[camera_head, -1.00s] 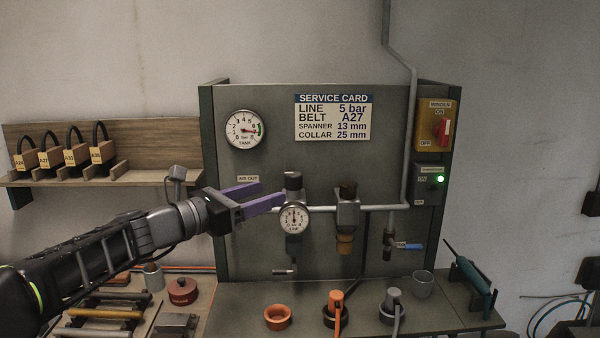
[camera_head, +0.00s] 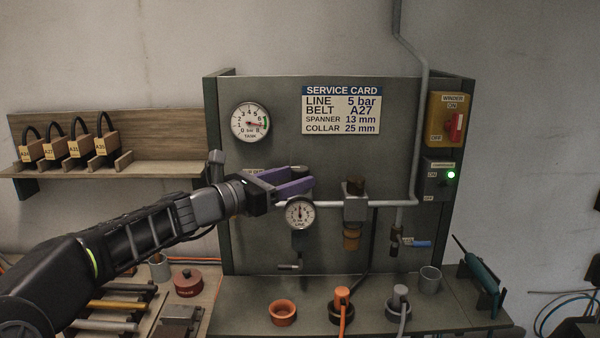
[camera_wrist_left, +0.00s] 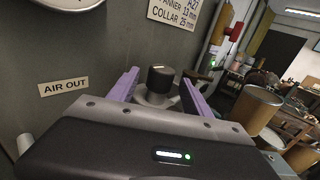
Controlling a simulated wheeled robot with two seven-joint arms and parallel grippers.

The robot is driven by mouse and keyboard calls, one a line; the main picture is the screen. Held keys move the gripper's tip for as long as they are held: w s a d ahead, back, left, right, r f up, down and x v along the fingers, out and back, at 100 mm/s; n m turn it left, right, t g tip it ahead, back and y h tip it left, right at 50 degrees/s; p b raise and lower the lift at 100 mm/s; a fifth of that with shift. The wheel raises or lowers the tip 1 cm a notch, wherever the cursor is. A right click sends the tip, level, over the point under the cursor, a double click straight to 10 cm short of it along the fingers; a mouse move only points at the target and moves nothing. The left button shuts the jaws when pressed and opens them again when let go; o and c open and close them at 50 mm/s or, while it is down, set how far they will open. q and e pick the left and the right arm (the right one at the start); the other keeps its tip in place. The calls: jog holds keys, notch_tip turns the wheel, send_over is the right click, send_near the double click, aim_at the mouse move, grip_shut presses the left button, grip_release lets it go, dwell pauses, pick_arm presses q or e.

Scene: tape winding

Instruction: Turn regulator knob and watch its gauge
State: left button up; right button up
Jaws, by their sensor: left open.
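The dark regulator knob (camera_head: 299,168) stands on top of the regulator, above the round white line gauge (camera_head: 300,213). The gauge needle points about straight up; its numbers are too small to read. My left gripper (camera_head: 306,177) is open, with its purple fingers level with the knob. In the left wrist view the black knob (camera_wrist_left: 162,76) shows between the two spread fingers (camera_wrist_left: 160,82), with a gap visible on each side. In the head view the fingers partly hide the knob and regulator body. My right gripper is not in view.
A service card (camera_head: 341,110) reads line 5 bar. The tank gauge (camera_head: 250,122) hangs on the panel (camera_head: 270,250) at upper left. A grey pipe (camera_head: 420,130) and a filter unit (camera_head: 355,205) stand right of the regulator. Cups and plugs sit on the bench below.

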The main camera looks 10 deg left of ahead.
pick_arm(q)
jog(key=shift+x, duration=1.2)
grip_shut()
